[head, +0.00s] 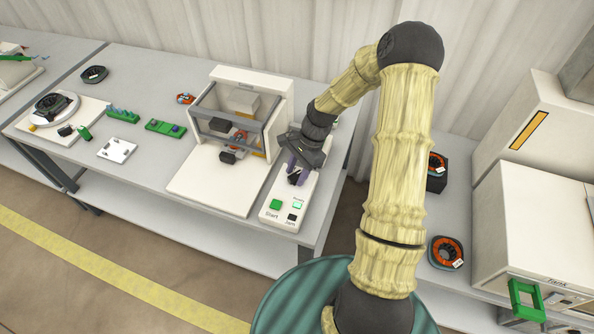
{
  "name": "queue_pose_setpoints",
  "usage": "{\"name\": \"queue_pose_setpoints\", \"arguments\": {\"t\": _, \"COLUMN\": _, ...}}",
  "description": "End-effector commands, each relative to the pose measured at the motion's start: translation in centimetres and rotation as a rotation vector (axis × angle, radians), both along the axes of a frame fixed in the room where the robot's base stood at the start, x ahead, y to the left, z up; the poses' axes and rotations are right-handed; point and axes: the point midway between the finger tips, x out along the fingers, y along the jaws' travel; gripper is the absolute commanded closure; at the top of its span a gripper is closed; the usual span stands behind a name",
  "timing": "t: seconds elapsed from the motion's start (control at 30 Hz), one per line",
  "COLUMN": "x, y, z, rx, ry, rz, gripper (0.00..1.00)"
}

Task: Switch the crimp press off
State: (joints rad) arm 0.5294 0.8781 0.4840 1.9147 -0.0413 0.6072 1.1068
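The crimp press (238,78) is a white machine with a grey-framed front opening, standing at the right part of the long table. Beside it at the right is a pale control box (264,217) with a green button marked Start (275,204), a lit pale green lamp (297,206) and a dark square (292,217) labelled Jam. My gripper (296,176) points down over the back part of this control box. A small purple part shows at its fingers; I cannot tell whether it is touched or held. The gripper hides the back part of the box, including any switch there.
Green blocks (165,127), a white plate (117,150) and a round fixture (55,103) lie left on the table. A wound ring (445,252) lies on the right bench, near a white machine (530,225). The press's white front plate (218,190) is bare.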

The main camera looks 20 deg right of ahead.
Motion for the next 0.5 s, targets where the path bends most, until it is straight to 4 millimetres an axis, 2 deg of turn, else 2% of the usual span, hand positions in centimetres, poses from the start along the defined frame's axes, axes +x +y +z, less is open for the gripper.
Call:
{"name": "queue_pose_setpoints", "arguments": {"t": 0.13, "x": 0.0, "y": -0.01, "z": 0.03, "rx": 0.0, "ry": 0.0, "rz": 0.0, "gripper": 0.6}}
{"name": "queue_pose_setpoints", "arguments": {"t": 0.17, "x": 0.0, "y": -0.01, "z": 0.03, "rx": 0.0, "ry": 0.0, "rz": 0.0, "gripper": 0.64}}
{"name": "queue_pose_setpoints", "arguments": {"t": 0.33, "x": 0.02, "y": -0.03, "z": 0.05, "rx": 0.0, "ry": 0.0, "rz": 0.0, "gripper": 0.97}}
{"name": "queue_pose_setpoints", "arguments": {"t": 0.37, "x": 0.02, "y": -0.03, "z": 0.05, "rx": 0.0, "ry": 0.0, "rz": 0.0, "gripper": 1.0}}
{"name": "queue_pose_setpoints", "arguments": {"t": 0.5, "x": 0.03, "y": -0.03, "z": 0.07, "rx": -0.001, "ry": -0.001, "rz": 0.002, "gripper": 1.0}}
